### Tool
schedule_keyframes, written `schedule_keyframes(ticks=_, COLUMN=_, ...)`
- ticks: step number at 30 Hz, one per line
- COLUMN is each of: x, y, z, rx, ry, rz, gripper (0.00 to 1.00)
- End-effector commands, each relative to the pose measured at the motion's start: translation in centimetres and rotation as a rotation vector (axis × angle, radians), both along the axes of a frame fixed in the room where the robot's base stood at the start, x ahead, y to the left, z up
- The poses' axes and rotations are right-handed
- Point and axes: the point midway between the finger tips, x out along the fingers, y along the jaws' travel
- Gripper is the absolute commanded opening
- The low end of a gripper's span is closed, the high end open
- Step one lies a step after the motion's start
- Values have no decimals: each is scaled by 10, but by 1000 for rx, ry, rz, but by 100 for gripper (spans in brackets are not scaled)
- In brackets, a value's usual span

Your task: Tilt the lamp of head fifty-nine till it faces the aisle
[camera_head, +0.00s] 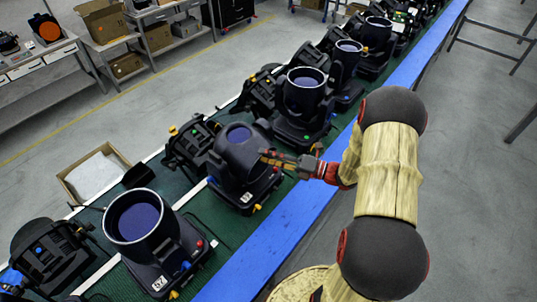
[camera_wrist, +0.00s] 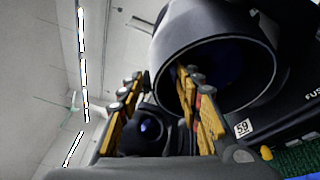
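Head fifty-nine (camera_head: 232,160) is a black moving-head light on the green bench, its purple lens facing mostly up in the head view. Its base carries a small white label, which reads 59 in the wrist view (camera_wrist: 242,128). In the wrist view its round lamp barrel (camera_wrist: 180,22) fills the upper right, opening toward me. My gripper (camera_head: 266,158) is at the right side of this lamp. In the wrist view its two yellow-padded fingers (camera_wrist: 160,82) stand apart, with the barrel's left rim seemingly between their tips. I cannot tell whether either finger touches it.
A similar head labelled 57 (camera_head: 135,222) stands nearer, and another head (camera_head: 303,95) stands beyond. A blue rail (camera_head: 285,230) edges the bench on my side. A cardboard box (camera_head: 95,172) lies behind. Grey floor (camera_head: 480,120) is open to the right.

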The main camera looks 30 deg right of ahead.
Motion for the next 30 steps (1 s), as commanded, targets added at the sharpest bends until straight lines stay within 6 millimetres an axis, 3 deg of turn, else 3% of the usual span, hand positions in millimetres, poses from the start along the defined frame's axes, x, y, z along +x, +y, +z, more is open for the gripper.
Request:
schedule_keyframes(ticks=5, x=0, y=0, z=0, rx=0, ry=0, rz=0, gripper=35)
schedule_keyframes(ticks=23, x=0, y=0, z=0, rx=-1, ry=-1, rz=0, gripper=1)
schedule_keyframes(ticks=30, x=0, y=-1, z=0, rx=-2, ry=-1, rz=0, gripper=0)
